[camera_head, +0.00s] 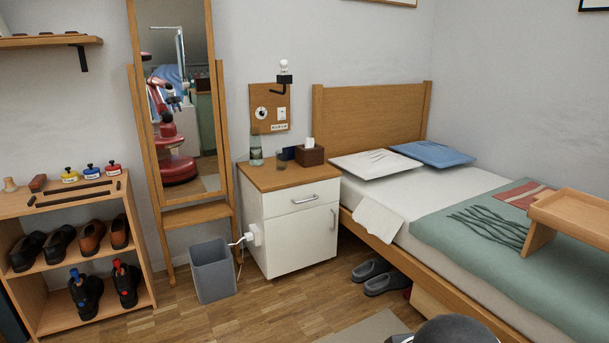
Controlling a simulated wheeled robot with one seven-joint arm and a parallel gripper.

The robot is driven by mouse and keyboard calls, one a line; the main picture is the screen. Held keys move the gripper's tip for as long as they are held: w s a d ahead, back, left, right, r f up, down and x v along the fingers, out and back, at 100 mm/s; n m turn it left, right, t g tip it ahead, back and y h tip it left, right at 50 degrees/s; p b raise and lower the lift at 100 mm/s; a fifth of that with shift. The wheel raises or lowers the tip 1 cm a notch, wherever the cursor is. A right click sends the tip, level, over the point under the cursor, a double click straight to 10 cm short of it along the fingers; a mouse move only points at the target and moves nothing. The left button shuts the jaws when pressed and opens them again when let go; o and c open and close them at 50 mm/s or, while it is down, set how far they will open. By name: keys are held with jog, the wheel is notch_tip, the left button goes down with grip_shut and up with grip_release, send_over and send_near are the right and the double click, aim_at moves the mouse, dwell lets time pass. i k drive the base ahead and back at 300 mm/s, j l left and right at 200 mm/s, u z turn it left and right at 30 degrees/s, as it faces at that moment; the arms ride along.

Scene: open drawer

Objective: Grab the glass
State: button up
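A small clear drinking glass (282,160) stands on the wooden top of the white bedside cabinet (287,178). It is small and hard to see in detail. A greenish clear bottle (256,152) stands to its left. A dark blue object (289,153) is just right of and behind the glass. A brown tissue box (310,155) stands further right. The cabinet's drawer (303,199) looks shut. My gripper is not in view directly; a rounded dark part of my own body shows at the bottom edge. The mirror (172,110) shows a red robot, too small to read its gripper.
A grey bin (212,270) stands on the floor left of the cabinet. The bed (475,215) is on the right, with grey slippers (382,278) beside it. A shoe rack (75,245) stands at the left. The wooden floor in front of the cabinet is clear.

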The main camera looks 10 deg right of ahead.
aim_at(282, 155)
jog(key=i+l+u, duration=0.15)
jog(key=i, duration=0.15)
jog(key=i+l+u, duration=0.1)
jog(key=i+u, duration=0.1)
jog(key=i, duration=0.45)
jog(key=i+l, duration=0.1)
jog(key=i, duration=0.5)
jog(key=i+u, duration=0.15)
jog(key=i, duration=0.4)
jog(key=i+l+u, duration=0.1)
jog(key=i, duration=0.5)
jog(key=i+l+u, duration=0.1)
jog(key=i+l, duration=0.2)
jog(key=i, duration=0.25)
